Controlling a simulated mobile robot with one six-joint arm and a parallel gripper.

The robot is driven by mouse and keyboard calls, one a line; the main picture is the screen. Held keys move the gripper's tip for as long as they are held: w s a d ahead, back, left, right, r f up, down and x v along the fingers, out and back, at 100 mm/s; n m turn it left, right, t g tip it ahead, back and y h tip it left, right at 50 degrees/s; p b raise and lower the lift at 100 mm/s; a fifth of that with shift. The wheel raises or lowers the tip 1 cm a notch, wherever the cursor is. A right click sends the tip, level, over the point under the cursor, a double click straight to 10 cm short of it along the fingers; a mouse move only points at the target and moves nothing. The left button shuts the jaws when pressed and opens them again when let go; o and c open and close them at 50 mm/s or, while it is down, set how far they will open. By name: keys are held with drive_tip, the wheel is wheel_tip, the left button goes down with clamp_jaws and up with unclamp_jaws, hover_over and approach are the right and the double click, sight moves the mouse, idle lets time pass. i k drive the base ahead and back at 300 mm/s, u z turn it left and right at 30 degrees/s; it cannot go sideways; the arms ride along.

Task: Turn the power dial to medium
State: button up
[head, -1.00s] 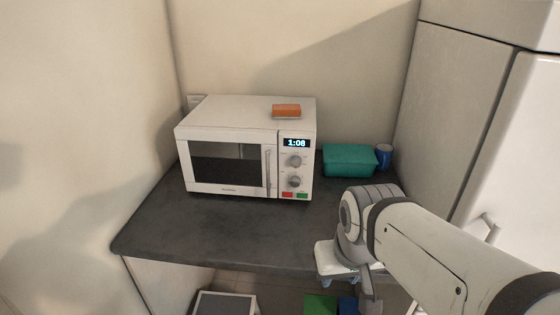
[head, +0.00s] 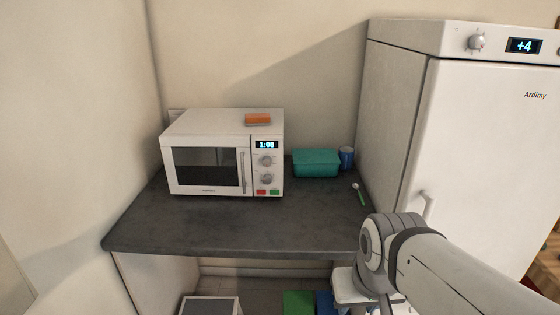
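A white microwave (head: 222,125) stands on the dark counter, its door closed and its display reading 1:08. Its control panel on the right side of the front has two round dials, an upper dial (head: 266,160) and a lower dial (head: 266,179). Their labels are too small to read, so I cannot tell which is the power dial or its setting. A red and a green button sit below them. My gripper is at the lower right, low in front of the counter and apart from the microwave; its fingers are not visible, hidden by the arm or cut off.
An orange sponge-like block (head: 257,119) lies on the microwave. A teal box (head: 316,163), a blue cup (head: 347,158) and a green-handled brush (head: 360,193) are on the counter (head: 200,222). A white fridge (head: 490,150) stands right. The counter before the microwave is clear.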

sight(267, 161)
drive_tip(key=z, duration=0.15)
drive_tip(key=i, duration=1)
drive_tip(key=z, duration=0.05)
